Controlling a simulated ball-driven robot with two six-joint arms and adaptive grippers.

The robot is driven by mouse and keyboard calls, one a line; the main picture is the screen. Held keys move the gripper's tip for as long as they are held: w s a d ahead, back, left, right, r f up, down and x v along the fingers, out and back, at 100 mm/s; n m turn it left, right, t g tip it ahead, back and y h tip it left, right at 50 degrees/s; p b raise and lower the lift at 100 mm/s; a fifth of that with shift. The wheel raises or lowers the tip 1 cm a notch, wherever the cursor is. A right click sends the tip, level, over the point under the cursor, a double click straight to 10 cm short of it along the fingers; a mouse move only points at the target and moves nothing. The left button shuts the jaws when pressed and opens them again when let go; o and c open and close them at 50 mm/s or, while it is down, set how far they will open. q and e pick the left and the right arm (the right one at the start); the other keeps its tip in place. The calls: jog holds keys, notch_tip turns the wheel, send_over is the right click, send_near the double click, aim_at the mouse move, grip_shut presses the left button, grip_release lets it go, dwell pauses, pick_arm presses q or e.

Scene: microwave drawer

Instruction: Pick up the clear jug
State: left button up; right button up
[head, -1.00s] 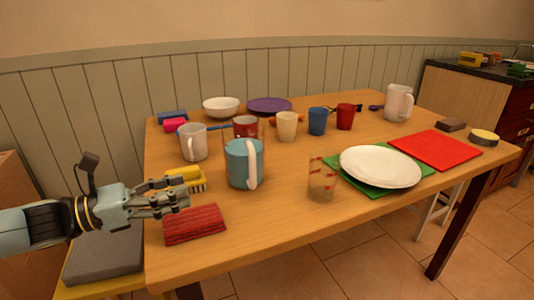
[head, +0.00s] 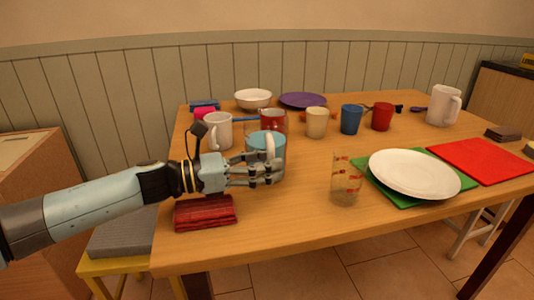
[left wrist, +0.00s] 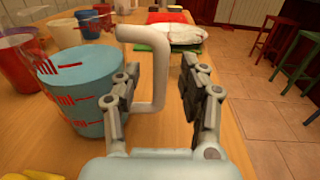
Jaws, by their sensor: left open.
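A clear jug (head: 346,186) with red markings stands upright on the table, left of the white plate. A blue mug (head: 271,143) with a white handle stands to its left. My left gripper (head: 268,175) is open and empty at the near side of the blue mug, short of the clear jug. In the left wrist view, the white handle (left wrist: 158,75) shows between the open fingers of my left gripper (left wrist: 160,88); I cannot tell whether they touch it. Red markings overlie the blue body (left wrist: 85,95) there; I cannot tell which wall carries them. My right gripper is out of view.
A red folded cloth (head: 205,213) lies below the left wrist. A white plate (head: 413,172) sits on a green mat (head: 385,194), beside a red mat (head: 482,160). White (head: 218,131), cream (head: 316,122), blue (head: 350,119) and red (head: 382,116) cups stand behind. The front middle is clear.

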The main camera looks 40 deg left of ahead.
pick_arm(q)
jog(key=shift+w+d, duration=0.4)
jog(key=shift+w, duration=0.1)
grip_shut()
jog(key=shift+r, duration=0.1)
